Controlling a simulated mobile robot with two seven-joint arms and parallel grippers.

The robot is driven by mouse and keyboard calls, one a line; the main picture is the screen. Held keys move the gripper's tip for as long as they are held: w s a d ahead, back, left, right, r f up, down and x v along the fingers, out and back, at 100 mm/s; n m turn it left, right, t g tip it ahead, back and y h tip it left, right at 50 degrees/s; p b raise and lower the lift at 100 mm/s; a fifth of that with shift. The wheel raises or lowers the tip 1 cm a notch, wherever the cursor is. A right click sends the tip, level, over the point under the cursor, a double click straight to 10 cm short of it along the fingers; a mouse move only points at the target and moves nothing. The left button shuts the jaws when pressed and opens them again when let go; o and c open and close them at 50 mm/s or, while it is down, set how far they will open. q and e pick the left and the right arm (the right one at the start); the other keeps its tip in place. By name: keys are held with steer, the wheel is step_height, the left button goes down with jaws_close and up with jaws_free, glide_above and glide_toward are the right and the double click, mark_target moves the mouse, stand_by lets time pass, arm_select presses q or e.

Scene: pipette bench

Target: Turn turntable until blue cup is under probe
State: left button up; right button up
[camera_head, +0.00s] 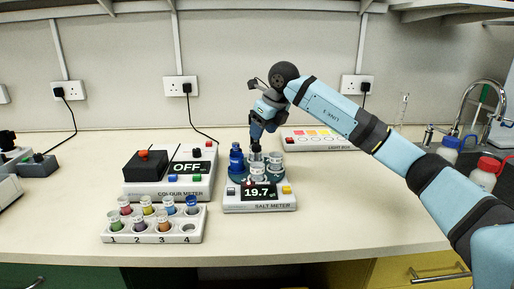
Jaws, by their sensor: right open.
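The salt meter (262,207) stands at the middle of the bench, its display reading 19.7. Several small cups with pale tops (276,171) are grouped on it, where the turntable is; its disc is mostly hidden by them. A dark blue upright thing (237,160) stands at the left of this group; I cannot tell if it is the blue cup or another part. The probe cannot be made out clearly. My right gripper (256,146) points down, open, just above the back of the group; contact cannot be told. My left gripper is out of view.
The colour meter (181,188), reading OFF, stands left of the salt meter. A rack (150,237) of several coloured vials is in front of it. A light box (320,146) is behind right. Bottles (482,177) and a sink tap are at far right. The front right bench is clear.

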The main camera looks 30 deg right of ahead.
mark_target(257, 146)
steer(key=x, duration=0.6)
steer(key=shift+b, duration=0.4)
steer(key=shift+r, duration=0.1)
jaws_close()
